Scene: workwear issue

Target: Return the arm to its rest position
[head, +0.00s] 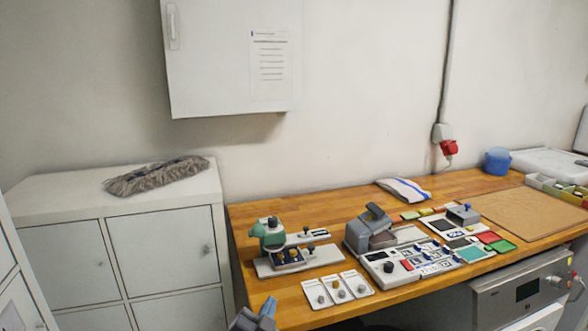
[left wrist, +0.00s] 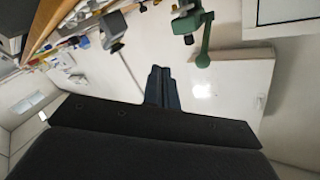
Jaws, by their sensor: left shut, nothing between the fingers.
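Most of the left arm is out of the head view. My right gripper is not in either view.
The workbench bears a green press-like device (head: 268,234), a grey machine (head: 370,228), a control panel (head: 425,262), three small cards (head: 338,289) and a blue cup (head: 497,160). White lockers (head: 160,252) stand left, with a grey mop head (head: 155,177) on top. A wall cabinet (head: 215,60) hangs above.

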